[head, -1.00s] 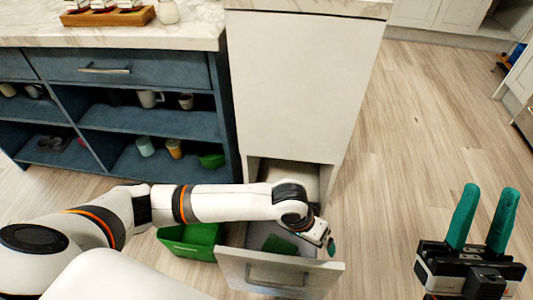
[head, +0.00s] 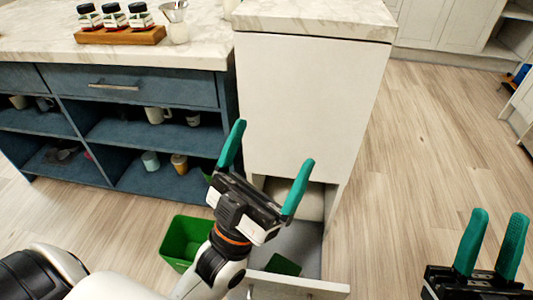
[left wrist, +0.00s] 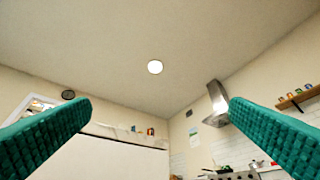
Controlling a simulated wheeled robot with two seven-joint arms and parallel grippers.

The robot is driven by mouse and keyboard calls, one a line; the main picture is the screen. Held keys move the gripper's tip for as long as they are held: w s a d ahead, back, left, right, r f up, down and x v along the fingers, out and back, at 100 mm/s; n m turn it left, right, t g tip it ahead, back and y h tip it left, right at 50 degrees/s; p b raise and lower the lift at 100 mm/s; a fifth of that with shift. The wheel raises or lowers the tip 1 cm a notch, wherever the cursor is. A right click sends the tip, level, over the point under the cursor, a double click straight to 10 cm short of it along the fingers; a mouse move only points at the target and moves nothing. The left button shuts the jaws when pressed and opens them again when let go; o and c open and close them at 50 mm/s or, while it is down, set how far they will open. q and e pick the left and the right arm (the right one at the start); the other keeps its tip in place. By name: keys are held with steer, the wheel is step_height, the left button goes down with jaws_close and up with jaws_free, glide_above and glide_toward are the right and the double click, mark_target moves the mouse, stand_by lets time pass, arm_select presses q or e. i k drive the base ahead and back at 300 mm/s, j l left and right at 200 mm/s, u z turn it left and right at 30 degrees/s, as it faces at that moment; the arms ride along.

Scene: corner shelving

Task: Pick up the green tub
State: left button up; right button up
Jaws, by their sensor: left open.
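A green open tub (head: 183,238) stands on the floor left of the pulled-out drawer, partly hidden by my left arm. A smaller green thing (head: 283,265) lies inside the open drawer (head: 300,290). A bit of another green thing (head: 208,167) shows on the lower shelf, mostly behind my gripper. My left gripper (head: 272,147) is open and empty, fingers pointing up, in front of the white cabinet. In the left wrist view its spread fingers (left wrist: 160,105) frame the ceiling and no green tub. My right gripper (head: 496,217) is open and empty over the floor at right.
The white cabinet (head: 310,100) stands beside the blue shelf unit (head: 115,90), which holds mugs and cups. A wooden tray of jars (head: 118,36) sits on the marble counter (head: 60,45). The wooden floor (head: 420,140) is clear at right.

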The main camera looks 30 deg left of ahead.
mark_target(185, 234)
steer(key=k+j+u, duration=0.1)
steer(key=u, duration=1.45)
